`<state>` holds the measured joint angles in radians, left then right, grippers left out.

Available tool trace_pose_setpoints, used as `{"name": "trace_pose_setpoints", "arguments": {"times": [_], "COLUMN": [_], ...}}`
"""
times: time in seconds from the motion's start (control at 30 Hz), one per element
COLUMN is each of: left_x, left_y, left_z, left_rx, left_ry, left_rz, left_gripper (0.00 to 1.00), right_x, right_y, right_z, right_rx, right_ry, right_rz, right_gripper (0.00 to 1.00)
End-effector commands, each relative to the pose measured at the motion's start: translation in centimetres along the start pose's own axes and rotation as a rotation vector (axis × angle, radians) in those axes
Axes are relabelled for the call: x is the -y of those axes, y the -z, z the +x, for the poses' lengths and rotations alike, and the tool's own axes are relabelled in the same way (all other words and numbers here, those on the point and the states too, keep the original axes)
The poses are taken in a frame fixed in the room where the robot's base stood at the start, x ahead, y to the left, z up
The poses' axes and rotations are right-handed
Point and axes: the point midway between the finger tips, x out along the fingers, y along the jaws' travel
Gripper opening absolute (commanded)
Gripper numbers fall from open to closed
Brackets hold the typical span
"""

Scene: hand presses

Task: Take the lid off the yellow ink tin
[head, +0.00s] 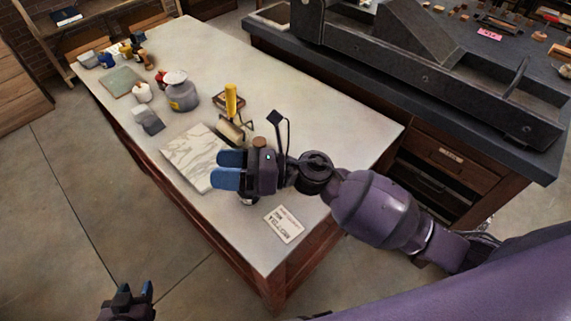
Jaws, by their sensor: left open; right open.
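A small yellow-and-dark tin (126,51) stands in a group of small tins at the far left end of the white-topped table (330,130). It looks like the yellow ink tin, but it is too small to make out its lid. My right gripper (230,170) has blue fingers that are apart and empty. It is over the near part of the table, beside a marbled white sheet and well away from the tins. My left gripper (136,291) is open and empty at the bottom left, over the floor in front of the table.
A large press (430,70) stands behind.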

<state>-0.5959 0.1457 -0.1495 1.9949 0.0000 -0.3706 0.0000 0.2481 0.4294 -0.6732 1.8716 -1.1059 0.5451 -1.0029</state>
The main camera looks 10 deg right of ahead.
Motion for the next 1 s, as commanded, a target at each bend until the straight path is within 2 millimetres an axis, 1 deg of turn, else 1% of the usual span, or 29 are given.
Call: {"name": "trace_pose_setpoints", "arguments": {"times": [0.03, 0.07, 0.1, 0.17, 0.27, 0.37, 0.4, 0.47, 0.57, 0.6, 0.7, 0.8, 0.87, 0.93, 1.0], "left_x": [0.0, 0.0, 0.0, -0.1, -0.1, 0.0, 0.0, 0.0, 0.1, 0.1, 0.1, 0.1, 0.1, 0.1, 0.2], "left_y": [0.3, 0.4, 0.5, 0.7, 0.9, 1.0, 1.1, 1.1, 1.2, 1.3, 1.5, 1.7, 1.7, 1.8, 1.9], "left_z": [-0.1, -0.2, -0.2, -0.3, -0.5, -0.7, -0.8, -1.0, -1.1, -1.2, -1.3, -1.3, -1.3, -1.3, -1.3], "left_rx": [-0.002, -0.003, -0.003, -0.004, -0.005, -0.002, -0.001, 0.001, 0.002, 0.002, 0.001, 0.0, -0.001, -0.002, -0.004], "left_ry": [0.0, 0.0, 0.0, 0.0, 0.001, 0.001, 0.002, 0.002, 0.002, 0.003, 0.003, 0.003, 0.003, 0.002, 0.002], "left_rz": [-0.001, -0.002, -0.003, -0.005, -0.006, -0.006, -0.007, -0.007, -0.007, -0.007, -0.007, -0.006, -0.006, -0.006, -0.005], "left_gripper": [0.43, 0.43, 0.43, 0.43, 0.43, 0.43, 0.43, 0.43, 0.43, 0.43, 0.43, 0.43, 0.43, 0.43, 0.43], "right_x": [-0.4, -0.6, -0.7, -0.6, 0.2, 1.8, 2.6, 4.1, 6.7, 7.7, 9.8, 11.1, 11.6, 12.0, 12.3], "right_y": [0.3, 0.7, 1.3, 2.3, 3.5, 4.3, 4.3, 4.1, 2.8, 2.1, 0.1, -1.6, -2.2, -2.5, -2.2], "right_z": [0.7, 1.0, 1.2, 1.2, 0.6, -0.9, -1.7, -3.1, -5.6, -6.6, -8.8, -10.3, -10.9, -11.3, -11.5], "right_rx": [-0.096, -0.154, -0.232, -0.35, -0.55, -0.757, -0.842, -0.974, -1.193, -1.274, -1.454, -1.58, -1.628, -1.66, -1.669], "right_ry": [-0.056, -0.091, -0.14, -0.214, -0.343, -0.478, -0.533, -0.618, -0.754, -0.806, -0.913, -0.987, -1.015, -1.034, -1.042], "right_rz": [-0.128, -0.205, -0.31, -0.459, -0.697, -0.916, -0.996, -1.108, -1.261, -1.309, -1.388, -1.426, -1.438, -1.442, -1.442], "right_gripper": [0.71, 0.71, 0.71, 0.71, 0.71, 0.71, 0.71, 0.71, 0.71, 0.71, 0.71, 0.71, 0.71, 0.71, 0.71]}}
